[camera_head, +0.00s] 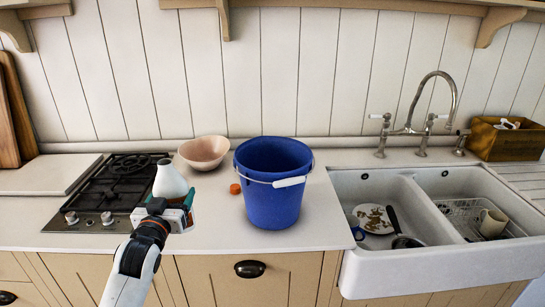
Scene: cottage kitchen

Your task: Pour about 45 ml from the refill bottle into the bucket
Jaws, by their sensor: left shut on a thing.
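The blue bucket (272,200) stands upright on the white counter between the hob and the sink, its white handle grip hanging at the front right. My left gripper (168,208) is shut on the refill bottle (171,181), to the left of the bucket and apart from it. The bottle is white, with its rounded upper part showing above the gripper; a little teal shows by the jaws. Its lower part is hidden by my gripper. The inside bottom of the bucket is hidden. My right gripper is out of view.
A gas hob (112,190) is at left. The double sink (385,262) holds a plate, a pan and a mug. A wooden box (503,141) stands back right.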

